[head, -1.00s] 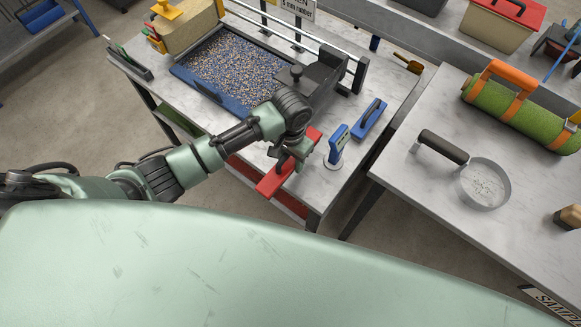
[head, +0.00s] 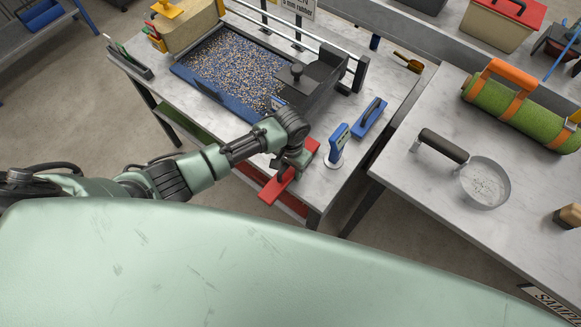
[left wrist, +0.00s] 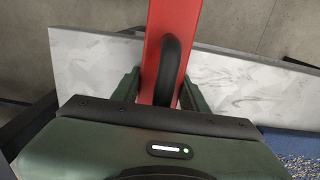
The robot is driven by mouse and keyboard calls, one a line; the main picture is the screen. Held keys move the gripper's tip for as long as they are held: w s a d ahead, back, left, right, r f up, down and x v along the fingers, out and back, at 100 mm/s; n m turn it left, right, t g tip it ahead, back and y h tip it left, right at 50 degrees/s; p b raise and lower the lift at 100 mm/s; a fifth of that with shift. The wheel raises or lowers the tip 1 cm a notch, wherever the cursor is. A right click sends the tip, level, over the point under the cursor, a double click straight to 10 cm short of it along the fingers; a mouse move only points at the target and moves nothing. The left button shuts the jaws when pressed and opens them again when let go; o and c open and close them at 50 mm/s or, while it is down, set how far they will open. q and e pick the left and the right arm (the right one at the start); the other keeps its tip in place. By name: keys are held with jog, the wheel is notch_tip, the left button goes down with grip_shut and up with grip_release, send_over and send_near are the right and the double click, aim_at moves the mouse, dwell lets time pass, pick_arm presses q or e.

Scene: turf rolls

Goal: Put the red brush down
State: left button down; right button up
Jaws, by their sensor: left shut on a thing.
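The red brush (head: 271,190) is at the front edge of the left table (head: 222,143), part of it over the tabletop and one end sticking out past the edge. My left gripper (head: 286,176) is shut on it from above. In the left wrist view the red brush (left wrist: 168,40) runs up between the two green fingers, with a dark curved handle on it. I cannot tell whether the brush touches the tabletop. My right gripper is not in view.
A blue upright device (head: 338,140) and a blue float (head: 370,118) stand right of the brush. A granule-filled tray (head: 178,70) lies behind. The right table (head: 400,165) holds a round pan (head: 485,183) and a turf roll (head: 515,112).

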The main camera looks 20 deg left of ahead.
pick_arm(q)
jog(key=shift+s+f, duration=0.2)
jog(key=shift+f, duration=0.15)
jog(key=c, duration=0.8)
grip_release()
jog(key=shift+s+a+f, duration=0.1)
jog(key=shift+s+f, duration=0.05)
jog(key=shift+s, duration=0.05)
jog(key=shift+o, duration=0.2)
jog(key=shift+f, duration=0.1)
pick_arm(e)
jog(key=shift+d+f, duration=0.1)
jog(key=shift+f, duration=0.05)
pick_arm(q)
jog(key=shift+s, duration=0.1)
jog(key=shift+r, duration=0.25)
jog(key=r, duration=0.8)
jog(key=w+r, duration=0.1)
jog(key=r, duration=0.3)
jog(key=shift+r, duration=0.55)
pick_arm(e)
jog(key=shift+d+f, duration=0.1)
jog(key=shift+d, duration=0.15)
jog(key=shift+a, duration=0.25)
